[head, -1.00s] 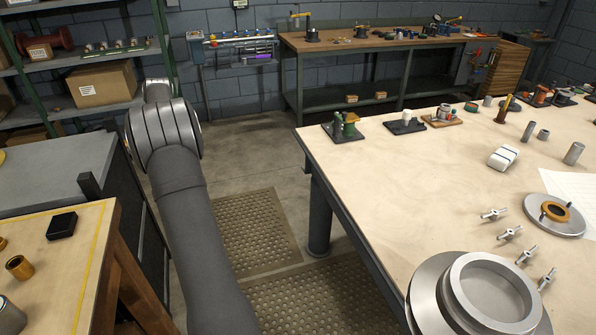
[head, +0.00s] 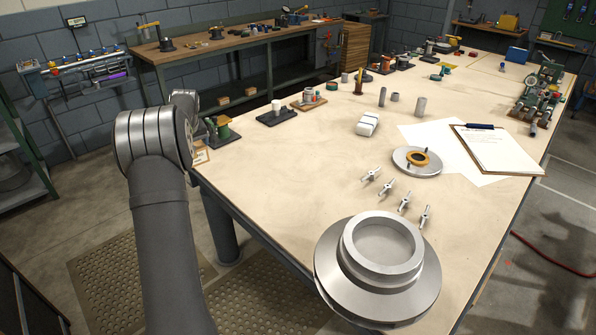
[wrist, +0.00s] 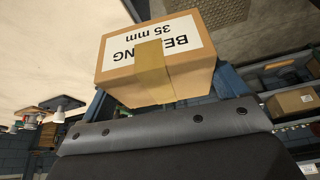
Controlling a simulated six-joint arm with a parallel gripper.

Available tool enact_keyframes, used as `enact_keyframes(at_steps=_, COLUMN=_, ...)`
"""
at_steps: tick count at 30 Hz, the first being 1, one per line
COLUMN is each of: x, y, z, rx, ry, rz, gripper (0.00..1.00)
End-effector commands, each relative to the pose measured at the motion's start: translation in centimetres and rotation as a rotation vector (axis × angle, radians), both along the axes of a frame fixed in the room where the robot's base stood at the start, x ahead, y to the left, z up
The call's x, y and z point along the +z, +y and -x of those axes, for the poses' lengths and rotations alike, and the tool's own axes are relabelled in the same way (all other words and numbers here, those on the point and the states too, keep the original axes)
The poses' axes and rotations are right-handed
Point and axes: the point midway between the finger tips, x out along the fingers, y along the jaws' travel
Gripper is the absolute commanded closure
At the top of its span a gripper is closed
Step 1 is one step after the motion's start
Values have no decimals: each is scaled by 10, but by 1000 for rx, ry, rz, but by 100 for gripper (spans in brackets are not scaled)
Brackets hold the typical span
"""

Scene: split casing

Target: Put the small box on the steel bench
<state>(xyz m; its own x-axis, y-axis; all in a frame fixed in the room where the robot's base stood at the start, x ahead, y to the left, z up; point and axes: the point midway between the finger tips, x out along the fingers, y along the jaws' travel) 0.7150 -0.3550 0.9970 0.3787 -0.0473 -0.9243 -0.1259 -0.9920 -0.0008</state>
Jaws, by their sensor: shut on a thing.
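The small box (wrist: 150,80) is brown cardboard with tan tape and a white label reading "BEARING 35 mm", upside down in the wrist view. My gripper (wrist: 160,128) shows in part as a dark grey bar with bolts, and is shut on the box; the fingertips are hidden. In the head view, a brown corner of the box (head: 201,156) shows beside my arm's end, near the pale table's left corner. The steel bench cannot be made out for certain now; only a dark cabinet edge (head: 22,305) shows at lower left.
The pale-topped table (head: 300,150) holds a large flanged ring casing (head: 378,290), several wing-shaped fasteners, a round cover (head: 398,163), a white block (head: 368,123) and a clipboard (head: 497,150). A wood-topped bench (head: 190,52) stands behind. Floor mats lie below my arm.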

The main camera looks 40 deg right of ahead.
Motion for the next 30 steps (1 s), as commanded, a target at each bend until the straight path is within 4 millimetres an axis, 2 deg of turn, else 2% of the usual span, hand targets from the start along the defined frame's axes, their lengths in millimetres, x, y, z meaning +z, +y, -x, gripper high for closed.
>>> enact_keyframes(at_steps=1, x=-1, y=-27, z=14, rx=-41, ry=-2, rz=1, gripper=53)
enact_keyframes(at_steps=6, x=-6, y=-99, z=62, rx=-163, ry=-3, rz=2, gripper=53)
enact_keyframes(at_steps=11, x=-12, y=-162, z=114, rx=-277, ry=-2, rz=2, gripper=53)
enact_keyframes(at_steps=18, x=-20, y=-246, z=204, rx=-447, ry=-2, rz=3, gripper=53)
enact_keyframes(at_steps=24, x=-26, y=-296, z=275, rx=-570, ry=-2, rz=3, gripper=53)
enact_keyframes(at_steps=27, x=-28, y=-312, z=302, rx=-612, ry=-3, rz=3, gripper=53)
enact_keyframes(at_steps=30, x=-29, y=-321, z=319, rx=-641, ry=-3, rz=3, gripper=53)
